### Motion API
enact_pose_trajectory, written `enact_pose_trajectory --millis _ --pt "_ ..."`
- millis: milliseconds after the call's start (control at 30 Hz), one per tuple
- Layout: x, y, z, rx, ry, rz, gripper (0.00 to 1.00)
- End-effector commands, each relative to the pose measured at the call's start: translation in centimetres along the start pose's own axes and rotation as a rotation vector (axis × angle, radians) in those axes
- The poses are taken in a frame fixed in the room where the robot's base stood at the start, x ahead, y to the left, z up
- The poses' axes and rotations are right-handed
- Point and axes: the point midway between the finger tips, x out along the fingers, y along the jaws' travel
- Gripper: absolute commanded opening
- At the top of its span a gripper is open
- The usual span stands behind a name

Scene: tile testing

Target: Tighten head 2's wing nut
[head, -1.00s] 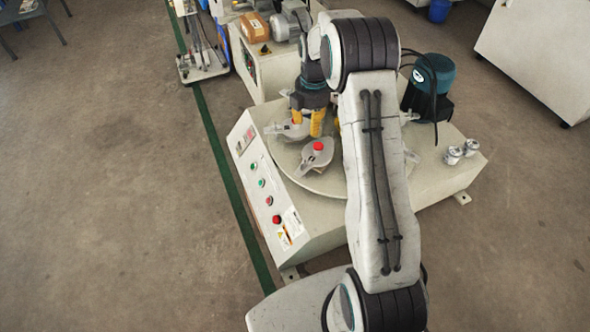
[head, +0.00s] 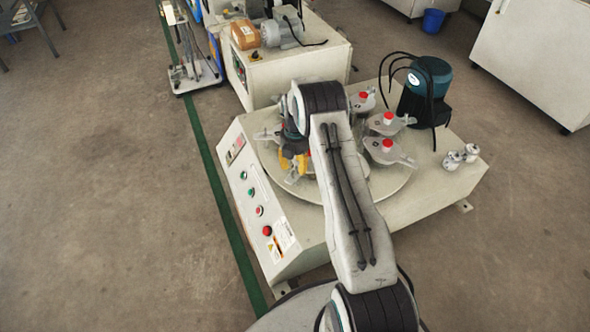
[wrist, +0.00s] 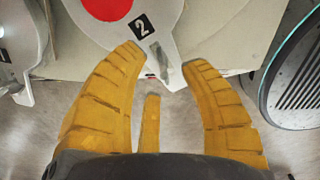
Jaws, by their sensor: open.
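Head 2, a pale grey casting, fills the top of the wrist view with its red knob (wrist: 107,7) and black "2" label (wrist: 141,27). At its narrow tip is a small dull grey piece (wrist: 160,66) that looks like the wing nut. My gripper (wrist: 166,57) is open, its yellow fingertips on either side of that tip, with nothing gripped. Whether a finger touches the head is unclear. In the head view my gripper (head: 293,164) is low over the left part of the turntable (head: 400,182). My arm and gripper largely hide head 2 there.
Several other red-knobbed heads (head: 387,146) stand on the turntable's right side. A teal motor (head: 428,76) with black cables stands behind them. Two small metal cylinders (head: 461,156) sit at the machine's right edge. The sloped control panel (head: 255,195) is at left, with open floor beyond.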

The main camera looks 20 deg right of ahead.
Motion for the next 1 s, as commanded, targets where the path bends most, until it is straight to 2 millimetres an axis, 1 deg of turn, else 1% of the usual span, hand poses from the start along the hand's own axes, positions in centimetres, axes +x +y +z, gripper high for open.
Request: enact_pose_trajectory --millis 33,200,567,600,1000 --pt "0.7 0.0 0.0 0.000 0.000 0.000 0.40" --pt "1.6 0.1 0.0 0.001 -0.001 0.001 0.40" --pt "1.8 0.0 0.0 0.001 -0.001 0.001 0.40" --pt "1.8 0.0 0.0 0.001 -0.001 0.001 0.42" --pt "1.8 0.0 0.0 0.001 0.000 0.001 0.06"
